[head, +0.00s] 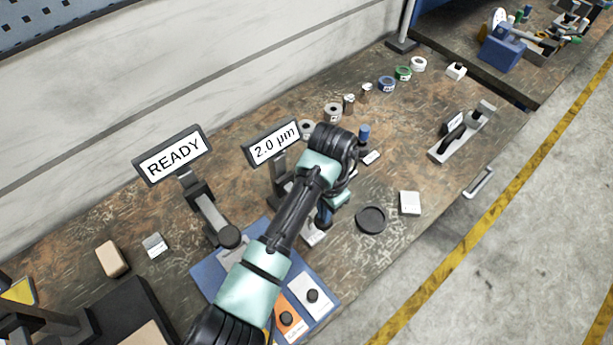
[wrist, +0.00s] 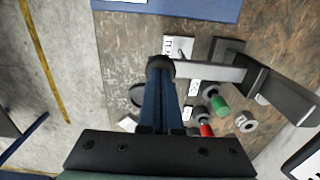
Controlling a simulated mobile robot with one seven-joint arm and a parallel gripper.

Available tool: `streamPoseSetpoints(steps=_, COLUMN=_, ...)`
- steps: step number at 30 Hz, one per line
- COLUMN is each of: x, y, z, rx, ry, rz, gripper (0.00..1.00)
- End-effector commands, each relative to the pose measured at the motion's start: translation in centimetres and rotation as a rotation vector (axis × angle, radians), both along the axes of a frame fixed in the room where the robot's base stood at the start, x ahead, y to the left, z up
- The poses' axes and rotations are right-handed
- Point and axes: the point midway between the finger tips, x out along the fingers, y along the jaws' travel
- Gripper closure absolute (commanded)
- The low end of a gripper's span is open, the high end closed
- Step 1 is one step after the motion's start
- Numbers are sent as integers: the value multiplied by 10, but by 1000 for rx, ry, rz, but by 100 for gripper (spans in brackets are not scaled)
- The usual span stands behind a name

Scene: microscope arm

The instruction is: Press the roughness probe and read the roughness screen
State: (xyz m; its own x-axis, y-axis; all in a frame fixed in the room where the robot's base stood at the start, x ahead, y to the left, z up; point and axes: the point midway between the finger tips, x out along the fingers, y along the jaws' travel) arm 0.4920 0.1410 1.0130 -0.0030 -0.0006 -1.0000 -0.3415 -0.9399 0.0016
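The screen reading "2.0 µm" (head: 274,144) stands upright on a post on the bench, just left of my wrist. Its lower arm is mostly hidden by my own arm in the head view. In the wrist view this stand has a grey bar (wrist: 212,72) ending in a dark round probe tip (wrist: 161,67). My gripper (wrist: 161,78) has its fingers together, their ends at the dark round tip; they look in contact, but the exact gap cannot be told. In the head view my gripper (head: 324,218) points down beside the stand, partly hidden.
A second screen reading "READY" (head: 171,155) stands to the left, with a dark round knob (head: 230,236) on its arm. A blue mat with sample cards (head: 312,295) lies in front. A black disc (head: 371,219) and white block (head: 410,203) lie right.

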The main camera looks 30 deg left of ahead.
Motion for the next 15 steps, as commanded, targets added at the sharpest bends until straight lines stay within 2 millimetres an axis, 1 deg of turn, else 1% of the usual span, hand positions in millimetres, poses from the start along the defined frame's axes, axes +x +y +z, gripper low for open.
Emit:
streamPoseSetpoints(steps=1, x=-1, y=0, z=8, rx=-1, ry=3, rz=0, gripper=100)
streamPoseSetpoints(steps=15, x=0, y=0, z=45, rx=0, ry=-1, rz=0, gripper=100)
